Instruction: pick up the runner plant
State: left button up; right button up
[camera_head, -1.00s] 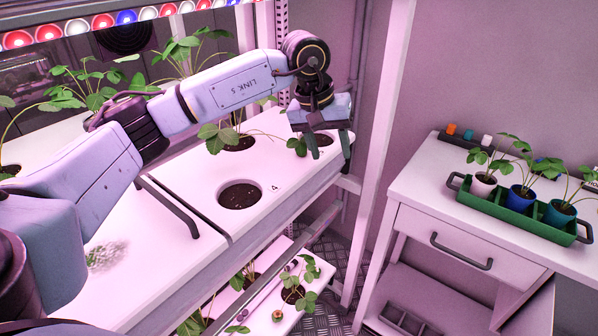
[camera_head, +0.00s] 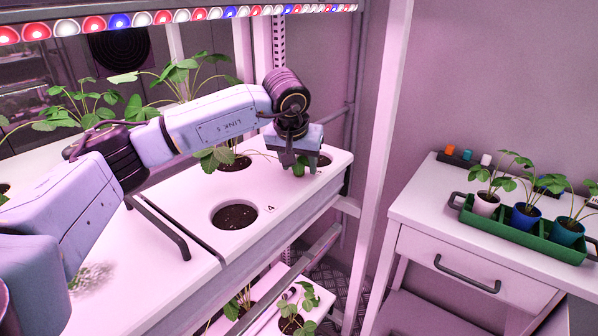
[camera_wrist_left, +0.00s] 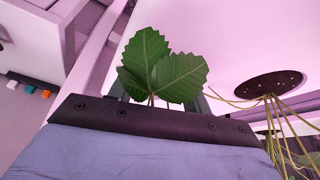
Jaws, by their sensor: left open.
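The runner plant (camera_head: 299,170) is a small green leaf cluster at the end of a thin runner from the mother plant (camera_head: 226,160) on the upper rack tray. Its leaves (camera_wrist_left: 163,68) fill the middle of the left wrist view, with thin stems below. My left gripper (camera_head: 302,166) points down over the runner plant, fingers open, one on either side of the leaves. The fingers are partly hidden behind the leaves and the gripper body in the left wrist view. I cannot tell whether they touch the plant. My right gripper is not in view.
An empty soil hole (camera_head: 235,216) marked 4 lies in front, and another soil hole (camera_head: 322,160) lies just behind the gripper. A rack post (camera_head: 382,150) stands to the right. A green tray (camera_head: 520,236) with three potted plants stands on a white cabinet (camera_head: 470,256).

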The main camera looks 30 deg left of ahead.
aim_at(299, 167)
pick_arm(q)
jog(key=c, duration=0.9)
jog(key=shift+r, duration=0.1)
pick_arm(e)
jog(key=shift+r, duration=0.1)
